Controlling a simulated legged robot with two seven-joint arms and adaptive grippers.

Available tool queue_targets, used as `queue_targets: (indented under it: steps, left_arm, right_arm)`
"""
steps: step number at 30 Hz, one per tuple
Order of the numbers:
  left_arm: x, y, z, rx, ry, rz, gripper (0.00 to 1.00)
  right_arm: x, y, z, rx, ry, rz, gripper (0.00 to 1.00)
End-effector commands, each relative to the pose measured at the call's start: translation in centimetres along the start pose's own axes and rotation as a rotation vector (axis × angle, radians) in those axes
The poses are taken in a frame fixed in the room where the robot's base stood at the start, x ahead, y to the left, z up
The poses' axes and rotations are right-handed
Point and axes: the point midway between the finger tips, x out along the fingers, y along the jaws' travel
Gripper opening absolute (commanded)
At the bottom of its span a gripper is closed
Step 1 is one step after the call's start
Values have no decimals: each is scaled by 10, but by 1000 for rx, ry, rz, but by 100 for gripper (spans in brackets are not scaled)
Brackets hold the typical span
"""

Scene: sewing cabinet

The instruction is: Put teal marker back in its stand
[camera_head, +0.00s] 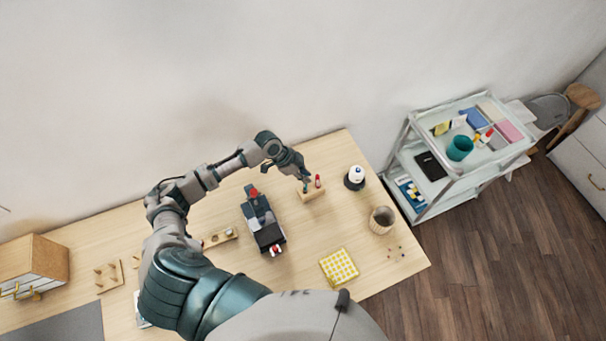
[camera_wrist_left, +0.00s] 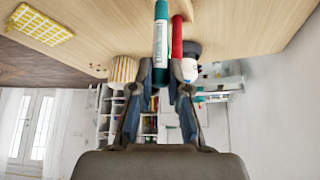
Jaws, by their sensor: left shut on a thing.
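The teal marker (camera_wrist_left: 161,42) is between the fingers of my left gripper (camera_wrist_left: 160,88) in the left wrist view, and the gripper is shut on it. In the head view the left gripper (camera_head: 304,178) is over the small wooden stand (camera_head: 312,195) on the table. The stand's edge shows at the top of the left wrist view (camera_wrist_left: 184,9). A red marker (camera_head: 318,181) stands upright in the stand, close beside the teal one; it also shows in the left wrist view (camera_wrist_left: 177,40). Whether the teal marker's lower end is in the stand cannot be told. My right gripper is not in view.
A dark sewing machine (camera_head: 264,222) is left of the stand. A white-topped dark round object (camera_head: 355,178) and a woven basket (camera_head: 382,220) are to the right. A yellow checked cloth (camera_head: 339,267) lies in front. A white cart (camera_head: 440,185) stands beyond the table.

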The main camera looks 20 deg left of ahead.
Motion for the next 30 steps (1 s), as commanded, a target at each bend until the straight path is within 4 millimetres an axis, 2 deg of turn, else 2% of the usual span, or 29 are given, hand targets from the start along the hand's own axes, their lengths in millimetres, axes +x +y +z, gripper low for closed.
queue_targets:
  steps: [15, 20, 30]
  left_arm:
    - [-3, -3, 5, -1, 2, 0, 0]
    - [-4, -4, 8, -1, 2, 0, 0]
    - [-4, -4, 7, 0, 1, 0, 0]
  right_arm:
    - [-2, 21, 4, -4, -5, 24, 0]
    - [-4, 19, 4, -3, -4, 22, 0]
    - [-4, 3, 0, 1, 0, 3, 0]
